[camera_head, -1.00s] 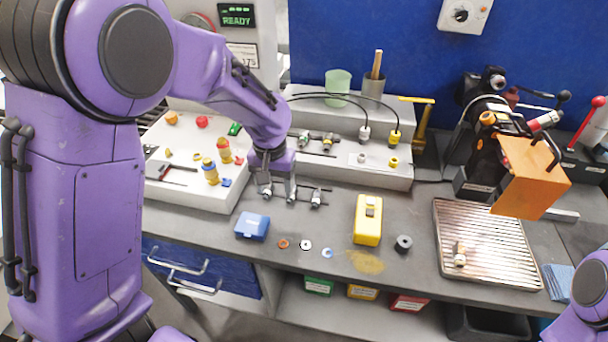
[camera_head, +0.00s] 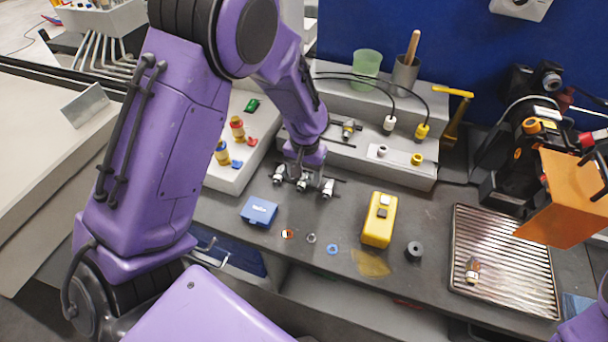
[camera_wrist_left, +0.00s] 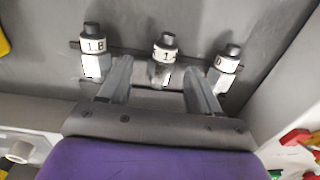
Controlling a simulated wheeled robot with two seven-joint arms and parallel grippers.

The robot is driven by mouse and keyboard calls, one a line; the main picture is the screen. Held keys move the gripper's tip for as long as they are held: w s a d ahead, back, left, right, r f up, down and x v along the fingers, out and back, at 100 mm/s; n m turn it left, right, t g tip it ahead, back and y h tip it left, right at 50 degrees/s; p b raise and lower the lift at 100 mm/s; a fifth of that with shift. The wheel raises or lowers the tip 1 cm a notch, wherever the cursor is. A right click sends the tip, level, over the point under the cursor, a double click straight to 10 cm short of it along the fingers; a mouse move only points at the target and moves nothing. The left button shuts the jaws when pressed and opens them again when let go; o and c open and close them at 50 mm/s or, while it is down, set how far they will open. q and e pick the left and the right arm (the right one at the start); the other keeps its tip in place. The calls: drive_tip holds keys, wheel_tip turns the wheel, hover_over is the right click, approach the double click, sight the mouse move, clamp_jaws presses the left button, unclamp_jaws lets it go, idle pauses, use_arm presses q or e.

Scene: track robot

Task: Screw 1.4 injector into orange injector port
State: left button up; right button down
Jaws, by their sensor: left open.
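Three small dark-and-white injectors stand in a row on the grey bench: a left one labelled 1.8 (camera_wrist_left: 94,52), a middle one (camera_wrist_left: 164,58) whose label is only partly readable, and a right one (camera_wrist_left: 226,68) also partly readable. In the head view the row is under my left gripper (camera_head: 301,176). The left gripper (camera_wrist_left: 157,74) is open, with its fingers on either side of the middle injector, which looks unheld. An orange ring-like part (camera_head: 533,126) is on the black machine at right; I cannot tell if it is the orange injector port. My right gripper is out of view.
A blue box (camera_head: 259,211), small rings (camera_head: 332,249), a yellow case (camera_head: 379,220) and a black ring (camera_head: 413,251) lie in front. A grey stepped block (camera_head: 400,165) stands behind. A ribbed tray (camera_head: 505,262) and an orange box (camera_head: 568,198) are at right.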

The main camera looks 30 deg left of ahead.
use_arm(q)
drive_tip(key=shift+s+f, duration=0.15)
drive_tip(key=shift+s, duration=0.05)
drive_tip(key=shift+c, duration=0.3)
drive_tip(key=c, duration=1.1)
drive_tip(key=shift+w, duration=0.1)
